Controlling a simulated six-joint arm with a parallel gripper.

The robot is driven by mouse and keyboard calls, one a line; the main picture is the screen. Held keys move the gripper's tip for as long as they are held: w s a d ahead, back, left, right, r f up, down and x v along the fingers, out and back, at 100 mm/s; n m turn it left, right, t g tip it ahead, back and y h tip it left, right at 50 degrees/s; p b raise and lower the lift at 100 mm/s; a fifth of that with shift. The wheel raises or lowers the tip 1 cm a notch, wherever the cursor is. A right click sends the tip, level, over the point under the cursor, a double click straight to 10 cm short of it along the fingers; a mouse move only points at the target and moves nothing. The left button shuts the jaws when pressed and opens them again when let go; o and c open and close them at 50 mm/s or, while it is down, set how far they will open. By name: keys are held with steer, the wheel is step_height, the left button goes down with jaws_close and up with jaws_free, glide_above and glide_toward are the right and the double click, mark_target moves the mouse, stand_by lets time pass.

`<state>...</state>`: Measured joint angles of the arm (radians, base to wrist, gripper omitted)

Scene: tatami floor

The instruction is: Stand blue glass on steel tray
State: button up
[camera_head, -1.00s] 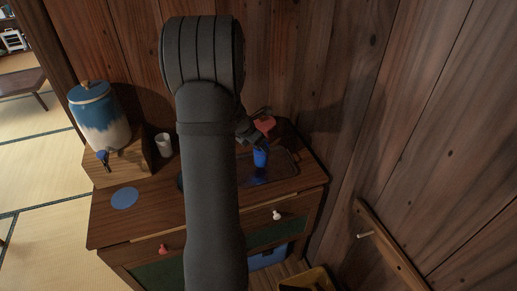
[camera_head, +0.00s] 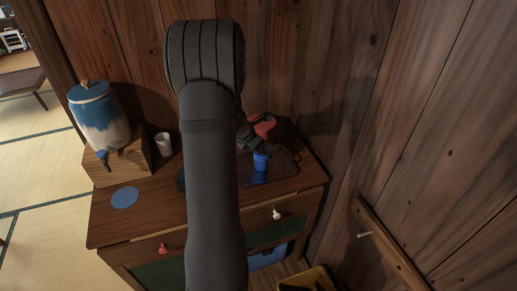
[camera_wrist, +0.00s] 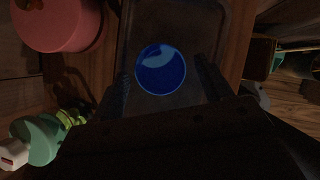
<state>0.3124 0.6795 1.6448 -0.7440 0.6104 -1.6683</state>
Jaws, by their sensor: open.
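The blue glass (camera_head: 260,163) stands upright on the dark steel tray (camera_head: 285,166) on the cabinet top. In the wrist view I look down into the round mouth of the glass (camera_wrist: 161,70), with the tray (camera_wrist: 196,18) around it. My gripper (camera_head: 257,149) is at the glass, its fingers partly hidden in the head view. In the wrist view my gripper (camera_wrist: 163,80) is open, with one finger on each side of the glass and a gap visible on both sides. My arm hides the left part of the tray.
A red pot (camera_head: 264,125) is behind the glass. A white cup (camera_head: 163,145), a blue-and-white dispenser (camera_head: 98,115) on a wooden stand and a blue disc (camera_head: 124,197) are at left. A green object (camera_wrist: 38,138) shows in the wrist view. The wooden wall is close behind.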

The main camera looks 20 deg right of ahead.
steer(key=v, duration=1.2)
steer(key=x, duration=1.2)
steer(key=shift+f, duration=0.15)
step_height(320, 180, up, 3)
steer(key=shift+f, duration=0.15)
